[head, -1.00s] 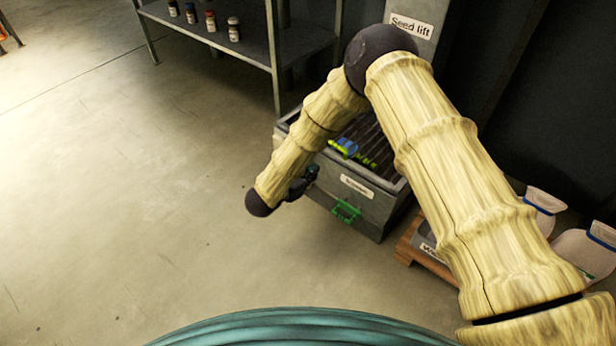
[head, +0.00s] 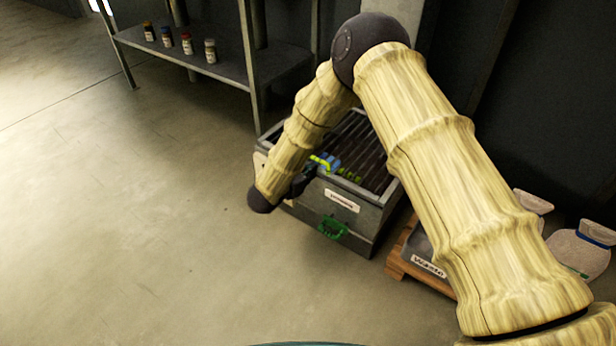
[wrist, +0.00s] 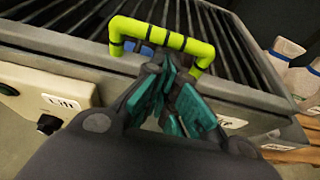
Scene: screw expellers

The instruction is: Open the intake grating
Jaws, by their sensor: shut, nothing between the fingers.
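The intake grating (head: 357,140) is a set of dark parallel bars on top of a grey metal box (head: 369,213). The bars (wrist: 72,14) also show in the wrist view, lying flat in the box's frame. A yellow-green bar handle (wrist: 185,42) with black bands stands at the grating's near edge; part of it shows in the head view (head: 320,161). My gripper (wrist: 170,72) is shut and empty, its teal-padded fingers just in front of and below the handle bar in the picture. I cannot tell whether they touch it. In the head view my forearm partly hides the box.
A green handle (head: 333,229) is low on the box front. A pale panel labelled Lift with a black knob (wrist: 48,124) is at left. Sacks (head: 580,250) and a wooden pallet (head: 400,258) stand right. A shelf with bottles (head: 210,62) is behind. Floor at left is clear.

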